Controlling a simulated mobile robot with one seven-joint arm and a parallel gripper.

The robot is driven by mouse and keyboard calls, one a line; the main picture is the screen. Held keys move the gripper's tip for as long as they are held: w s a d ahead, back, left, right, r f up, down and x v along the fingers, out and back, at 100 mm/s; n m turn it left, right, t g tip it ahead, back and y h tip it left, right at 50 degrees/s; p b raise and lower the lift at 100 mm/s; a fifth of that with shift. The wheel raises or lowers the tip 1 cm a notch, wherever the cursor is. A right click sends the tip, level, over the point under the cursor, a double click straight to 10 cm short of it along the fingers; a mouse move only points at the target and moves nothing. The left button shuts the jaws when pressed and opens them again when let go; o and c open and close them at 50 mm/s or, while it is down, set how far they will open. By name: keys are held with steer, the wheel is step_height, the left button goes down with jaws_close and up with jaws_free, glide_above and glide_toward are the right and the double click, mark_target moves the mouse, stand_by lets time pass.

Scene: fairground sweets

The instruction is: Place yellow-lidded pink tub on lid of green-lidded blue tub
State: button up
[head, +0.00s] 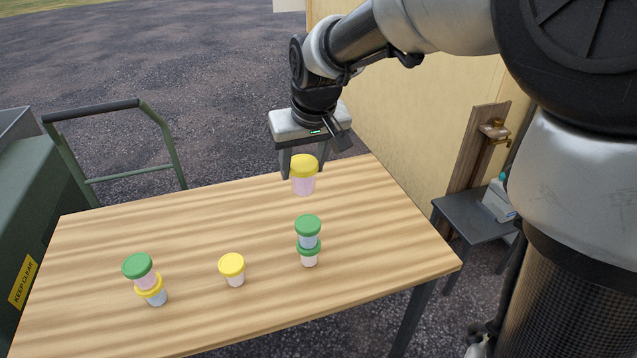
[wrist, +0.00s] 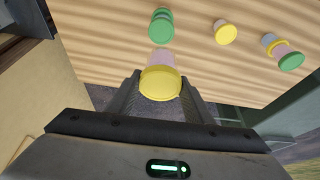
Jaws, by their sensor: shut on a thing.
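My gripper (head: 304,172) is shut on the yellow-lidded pink tub (head: 303,187), held upright above the table near its far edge. The held tub also shows between the fingers in the wrist view (wrist: 161,83). The green-lidded blue tub (head: 308,241) stands on a green-lidded white tub (head: 309,260), in front of and below the held tub in the head view. The green lid (head: 307,224) of the blue tub is bare. This stack also shows at the top of the wrist view (wrist: 160,27), apart from the held tub.
A yellow-lidded white tub (head: 233,270) stands alone mid-table. At left, a green-lidded pink tub (head: 141,270) sits on a yellow-lidded blue tub (head: 155,296). The wooden table (head: 190,235) is otherwise clear. A side stand with a bottle (head: 498,200) is at right.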

steer(key=shift+w+d+r, duration=0.1)
steer(key=shift+d, duration=0.1)
steer(key=shift+d+f, duration=0.1)
steer(key=shift+f, duration=0.1)
glide_above(307, 223)
step_height(307, 223, down, 10)
steer(key=shift+r+b, duration=0.25)
steer(key=shift+b, duration=0.2)
steer(key=shift+f, duration=0.1)
steer(key=shift+f, duration=0.15)
steer(key=o, duration=1)
steer(key=shift+o, duration=0.2)
